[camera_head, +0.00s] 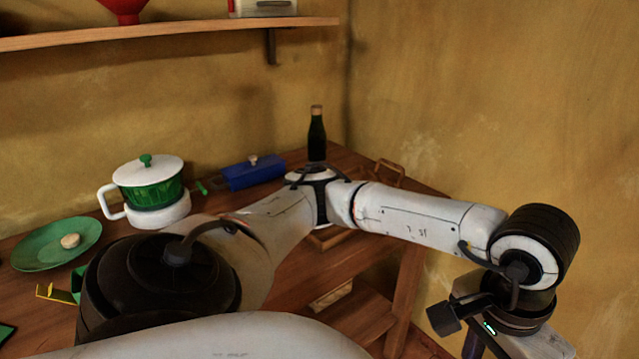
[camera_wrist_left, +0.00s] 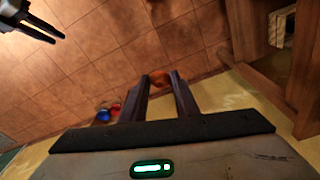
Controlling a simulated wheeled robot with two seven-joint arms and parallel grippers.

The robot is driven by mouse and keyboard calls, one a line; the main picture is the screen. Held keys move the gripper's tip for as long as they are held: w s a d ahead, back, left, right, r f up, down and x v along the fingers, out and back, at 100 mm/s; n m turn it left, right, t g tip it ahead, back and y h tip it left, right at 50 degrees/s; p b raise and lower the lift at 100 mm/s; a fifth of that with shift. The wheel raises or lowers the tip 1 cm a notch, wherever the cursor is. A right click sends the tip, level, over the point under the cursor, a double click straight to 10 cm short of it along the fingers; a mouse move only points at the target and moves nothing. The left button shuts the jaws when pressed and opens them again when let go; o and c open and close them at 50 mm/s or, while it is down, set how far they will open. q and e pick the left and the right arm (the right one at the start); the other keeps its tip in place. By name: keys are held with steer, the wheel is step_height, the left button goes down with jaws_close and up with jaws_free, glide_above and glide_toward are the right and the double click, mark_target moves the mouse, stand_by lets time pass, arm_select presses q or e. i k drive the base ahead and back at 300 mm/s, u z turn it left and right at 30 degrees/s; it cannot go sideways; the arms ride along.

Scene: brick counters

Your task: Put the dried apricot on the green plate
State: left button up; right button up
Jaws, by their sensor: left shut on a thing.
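The green plate (camera_head: 38,257) lies on the wooden counter at the far left of the head view, with a small round beige thing (camera_head: 70,240) on it. My left arm stretches across the head view to the lower right, where its gripper (camera_head: 478,348) is cut off by the bottom edge. In the left wrist view, my left gripper (camera_wrist_left: 163,82) is shut on a small orange-brown piece, the dried apricot (camera_wrist_left: 160,77). It is held above the tiled floor, far from the plate. My right gripper (camera_wrist_left: 48,30) shows at the upper left; its finger gap is unclear.
A green pot with a white lid (camera_head: 150,185), a blue box (camera_head: 253,172) and a dark bottle (camera_head: 317,138) stand along the back of the counter. A shelf (camera_head: 170,33) hangs above. A blue thing (camera_wrist_left: 103,116) and a red thing (camera_wrist_left: 116,107) show small beyond my left gripper.

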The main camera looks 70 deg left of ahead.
mark_target(50, 258)
steer(key=k, duration=1.15)
steer(key=u, duration=1.85)
steer(key=i, duration=0.5)
